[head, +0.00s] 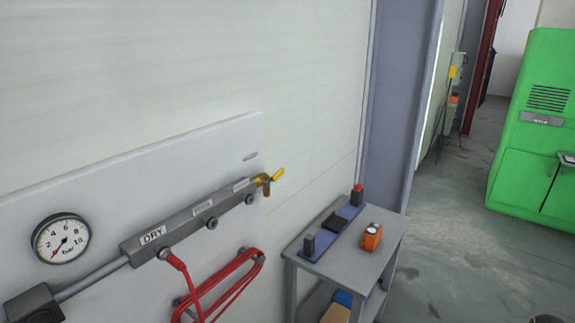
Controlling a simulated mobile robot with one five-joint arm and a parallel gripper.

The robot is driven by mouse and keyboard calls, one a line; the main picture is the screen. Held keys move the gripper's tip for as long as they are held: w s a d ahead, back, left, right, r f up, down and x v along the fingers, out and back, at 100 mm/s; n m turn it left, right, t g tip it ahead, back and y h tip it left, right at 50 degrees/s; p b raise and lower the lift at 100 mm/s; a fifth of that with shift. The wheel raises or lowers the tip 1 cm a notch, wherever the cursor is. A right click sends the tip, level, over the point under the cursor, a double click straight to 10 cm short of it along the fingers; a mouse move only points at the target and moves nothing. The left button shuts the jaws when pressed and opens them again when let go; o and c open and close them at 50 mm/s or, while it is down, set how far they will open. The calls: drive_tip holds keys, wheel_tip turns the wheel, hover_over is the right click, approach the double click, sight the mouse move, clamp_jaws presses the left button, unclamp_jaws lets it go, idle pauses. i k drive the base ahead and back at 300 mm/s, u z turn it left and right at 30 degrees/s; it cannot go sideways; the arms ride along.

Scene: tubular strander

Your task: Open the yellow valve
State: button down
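The yellow valve (278,174) is at the right end of a grey manifold bar (190,220) on a pale wall panel. Its small yellow handle sticks out to the right and slightly up from a brass body (263,183). The handle is small in the head view, so I cannot tell for sure whether the valve is open or shut. A round pressure gauge (61,239) is on the panel at the left, its red needle pointing to the lower left. My gripper is not in view.
A red coiled hose (235,287) hangs below the manifold. A grey cart (360,264) stands right of the panel, with an orange device (371,236) and a red-topped item (357,194) on it. A green cabinet (535,140) stands far right. Open floor (450,240) lies between.

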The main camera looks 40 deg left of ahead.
sight(277, 175)
drive_tip(key=z, duration=0.05)
drive_tip(key=k, duration=0.1)
drive_tip(key=u, duration=2.75)
drive_tip(key=k, duration=0.85)
drive_tip(key=z, duration=0.2)
drive_tip(key=i, duration=0.85)
